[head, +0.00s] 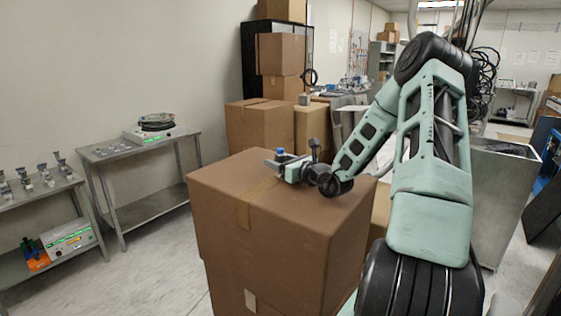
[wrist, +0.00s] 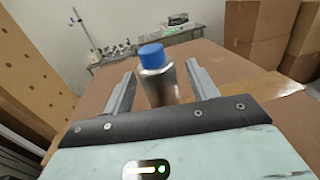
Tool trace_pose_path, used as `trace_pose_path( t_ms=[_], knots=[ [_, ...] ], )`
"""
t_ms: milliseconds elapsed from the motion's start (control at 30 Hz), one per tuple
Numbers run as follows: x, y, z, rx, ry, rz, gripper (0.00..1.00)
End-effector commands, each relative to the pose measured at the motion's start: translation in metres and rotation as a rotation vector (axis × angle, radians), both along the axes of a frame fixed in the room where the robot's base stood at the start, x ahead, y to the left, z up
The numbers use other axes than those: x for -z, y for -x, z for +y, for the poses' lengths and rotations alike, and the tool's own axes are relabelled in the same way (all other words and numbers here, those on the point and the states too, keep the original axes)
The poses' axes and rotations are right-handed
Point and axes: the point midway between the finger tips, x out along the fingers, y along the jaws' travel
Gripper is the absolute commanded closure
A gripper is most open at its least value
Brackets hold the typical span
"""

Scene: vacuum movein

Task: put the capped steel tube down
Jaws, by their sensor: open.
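The capped steel tube (wrist: 158,82) has a blue cap and a shiny metal body. It stands upright, or nearly so, on the top of a large cardboard box (head: 235,185). In the head view only its blue cap (head: 280,152) shows clearly at my gripper (head: 275,160). In the wrist view my gripper (wrist: 160,85) is open, with one finger on each side of the tube. Gaps show between the tube and both fingers. The lower end of the tube is hidden behind the gripper's front edge in the wrist view.
Stacked cardboard boxes (head: 260,127) stand behind the large box. A metal table (head: 135,148) with a device on it stands at the left wall, and a shelf with several fittings (head: 35,182) is at the far left. The front of the box top is clear.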

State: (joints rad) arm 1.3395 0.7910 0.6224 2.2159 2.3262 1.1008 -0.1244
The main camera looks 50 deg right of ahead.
Motion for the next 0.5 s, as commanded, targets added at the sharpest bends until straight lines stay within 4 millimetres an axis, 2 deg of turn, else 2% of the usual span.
trace_pose_path(
  t_ms=[67,200,233,267,333,367,500],
  knots=[
    [0.0002,0.0003,-0.0001,0.000,0.000,0.000,0.42],
    [0.0001,0.0005,-0.0002,0.000,0.000,0.000,0.81],
    [0.0001,0.0005,-0.0003,0.000,0.000,0.000,0.89],
    [0.0001,0.0005,-0.0003,0.000,0.000,0.000,0.93],
    [-0.0003,0.0005,-0.0003,0.000,0.001,-0.001,0.93],
    [-0.0003,0.0005,-0.0003,0.001,0.000,-0.001,0.97],
    [-0.0005,0.0005,-0.0003,0.001,0.001,-0.001,0.97]
  ],
)
